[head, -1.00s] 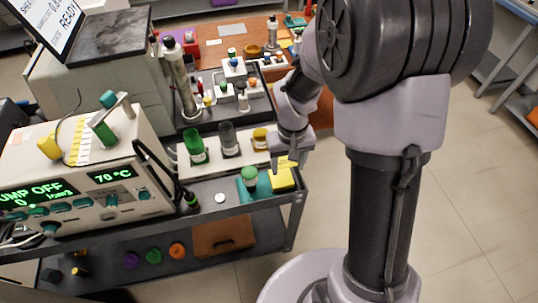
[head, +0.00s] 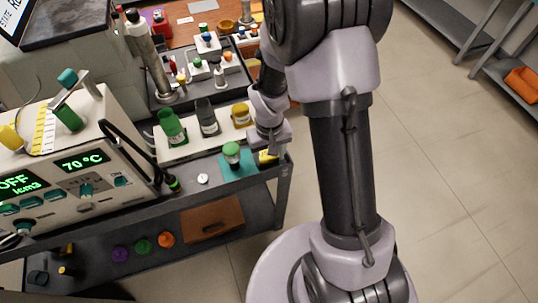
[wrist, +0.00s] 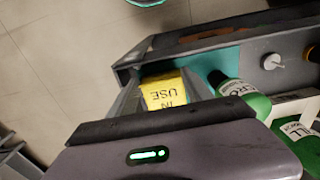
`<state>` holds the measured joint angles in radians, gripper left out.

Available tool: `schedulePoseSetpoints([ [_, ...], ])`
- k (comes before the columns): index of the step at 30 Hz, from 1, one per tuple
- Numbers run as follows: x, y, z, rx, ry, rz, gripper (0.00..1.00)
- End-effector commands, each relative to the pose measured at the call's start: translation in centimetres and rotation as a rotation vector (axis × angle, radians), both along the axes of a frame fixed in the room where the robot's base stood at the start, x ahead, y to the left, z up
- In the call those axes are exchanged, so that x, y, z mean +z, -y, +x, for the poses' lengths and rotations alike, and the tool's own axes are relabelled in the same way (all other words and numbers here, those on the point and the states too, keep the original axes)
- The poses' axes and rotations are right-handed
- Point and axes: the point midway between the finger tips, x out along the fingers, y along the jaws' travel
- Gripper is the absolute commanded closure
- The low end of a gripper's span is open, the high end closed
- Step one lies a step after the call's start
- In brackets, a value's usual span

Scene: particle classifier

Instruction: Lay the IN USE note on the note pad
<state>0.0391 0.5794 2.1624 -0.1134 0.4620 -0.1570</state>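The yellow IN USE note (wrist: 165,95) shows in the wrist view, its black lettering upside down. In the head view only a small yellow patch (head: 268,157) shows under my gripper, at the cart's front right corner. My gripper (wrist: 161,75) has its two grey fingers on either side of the note. They are apart, and I cannot tell whether they press on its edges. A teal mat (head: 247,171) with a green-capped bottle (head: 232,155) lies just left of the gripper. I cannot make out a separate note pad; the gripper hides part of this corner.
A white rack with a green bottle (head: 172,127), a dark bottle (head: 207,118) and a yellow jar (head: 241,115) stands behind. A white knob-like disc (head: 203,179) lies on the cart. The instrument (head: 80,160) fills the left. Floor is open right of the cart.

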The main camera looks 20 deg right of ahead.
Motion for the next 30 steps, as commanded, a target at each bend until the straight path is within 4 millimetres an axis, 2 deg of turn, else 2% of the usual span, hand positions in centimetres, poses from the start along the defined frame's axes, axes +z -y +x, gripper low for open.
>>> schedulePoseSetpoints([
  [1,0.0,0.0,0.0,0.0,0.0,0.0,0.26],
  [2,0.0,0.0,0.0,0.0,0.0,0.0,0.22],
  [10,0.1,0.0,0.0,0.0,0.0,0.0,0.22],
  [13,1.1,0.0,0.0,0.001,0.001,0.0,0.22],
  [21,8.8,0.0,0.1,0.001,0.003,0.0,0.22],
  [24,10.9,0.0,0.1,0.0,0.003,0.0,0.22],
  [29,13.0,-0.1,0.0,-0.006,0.01,0.002,0.22],
  [30,14.2,-0.2,-0.2,-0.019,0.027,0.005,0.22],
])
